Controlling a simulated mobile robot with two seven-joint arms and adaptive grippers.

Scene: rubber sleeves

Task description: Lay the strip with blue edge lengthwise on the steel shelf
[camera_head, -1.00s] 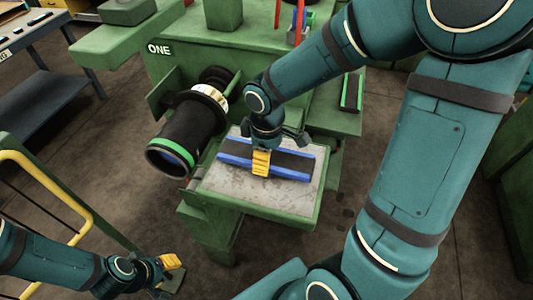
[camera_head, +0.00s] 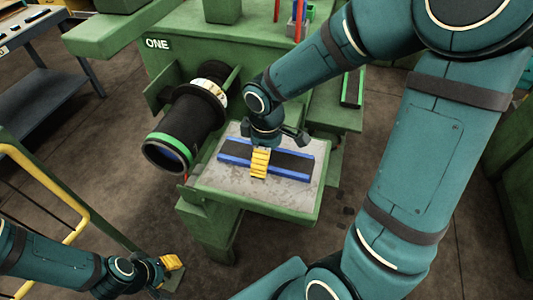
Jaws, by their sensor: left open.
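The dark strip with blue edges (camera_head: 291,161) lies flat on the grey steel shelf (camera_head: 232,187), its length running across the shelf from left to right. My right gripper (camera_head: 259,163) points down at the strip's middle, its yellow finger covering part of the strip. Whether its fingers grip the strip or stand apart is hidden. My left gripper (camera_head: 172,262) is open and empty at the lower left, well away from the shelf.
A black drum with a green ring (camera_head: 185,125) stands left of the shelf on the green machine marked ONE. A dark strip with green edges (camera_head: 352,88) lies on a green ledge at the right. A yellow rail (camera_head: 45,185) is near my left arm.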

